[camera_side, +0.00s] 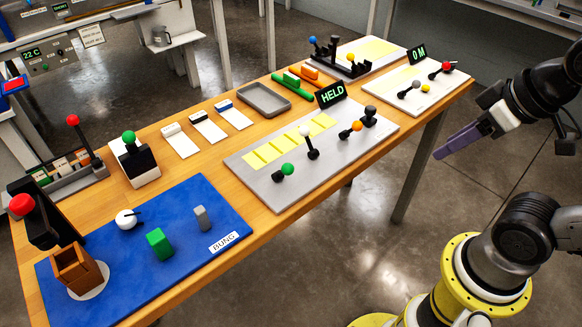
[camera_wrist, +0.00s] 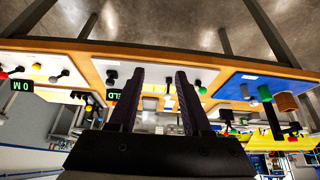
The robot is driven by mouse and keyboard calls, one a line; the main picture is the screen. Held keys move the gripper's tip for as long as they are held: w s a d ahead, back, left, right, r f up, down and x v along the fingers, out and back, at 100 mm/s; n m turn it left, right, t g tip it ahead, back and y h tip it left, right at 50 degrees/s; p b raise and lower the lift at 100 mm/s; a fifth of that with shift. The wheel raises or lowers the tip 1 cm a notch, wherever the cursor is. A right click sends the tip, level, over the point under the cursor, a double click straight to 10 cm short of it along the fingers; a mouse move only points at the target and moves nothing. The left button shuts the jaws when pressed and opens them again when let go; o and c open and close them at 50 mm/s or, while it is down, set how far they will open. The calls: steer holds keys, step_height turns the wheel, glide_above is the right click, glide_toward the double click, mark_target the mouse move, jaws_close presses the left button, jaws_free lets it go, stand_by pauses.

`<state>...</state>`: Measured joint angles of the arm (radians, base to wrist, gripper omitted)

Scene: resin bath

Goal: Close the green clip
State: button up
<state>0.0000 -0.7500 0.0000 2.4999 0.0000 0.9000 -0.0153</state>
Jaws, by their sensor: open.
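The green clip (camera_side: 296,90) lies on the wooden table beside the grey tray, at the back middle of the side view. It is a long green bar with a smaller raised part on it; whether it is open or closed is too small to tell. An orange clip (camera_side: 312,73) lies just behind it. My gripper (camera_side: 440,152) has purple-grey fingers and is off the table's right side, far from the clip and touching nothing. In the wrist view the fingers (camera_wrist: 158,75) are spread apart with nothing held between them. I cannot make out the green clip clearly there.
A grey panel with levers (camera_side: 240,163) and a "HELD" display (camera_side: 331,94) stands between my gripper and the clip. The grey tray (camera_side: 264,98) is left of the clip. A lever rack (camera_side: 341,70) stands behind right. A blue board (camera_side: 190,262) fills the near end.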

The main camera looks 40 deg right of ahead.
steer(key=shift+w+r+n, duration=0.1)
steer(key=shift+w+n, duration=0.05)
steer(key=shift+n, duration=0.65)
steer(key=c, duration=0.5)
steer(key=shift+w+r+n+t, duration=0.2)
steer(key=shift+w+n+t, duration=0.1)
steer(key=shift+n, duration=0.6)
jaws_close()
steer(key=w+a+r+n+y, duration=0.1)
steer(key=w+a+n, duration=0.3)
steer(key=n, duration=0.5)
steer(key=w+a+n, duration=0.1)
steer(key=w+n, duration=0.6)
steer(key=n, duration=0.3)
steer(key=w+a+f+n+g, duration=0.2)
steer(key=a+f+n, duration=0.5)
steer(key=a, duration=0.5)
steer(key=shift+w+a+f+n+y, duration=0.15)
steer(key=shift+w+f+n+y, duration=0.2)
steer(key=shift+n, duration=0.35)
steer(key=shift+s, duration=0.1)
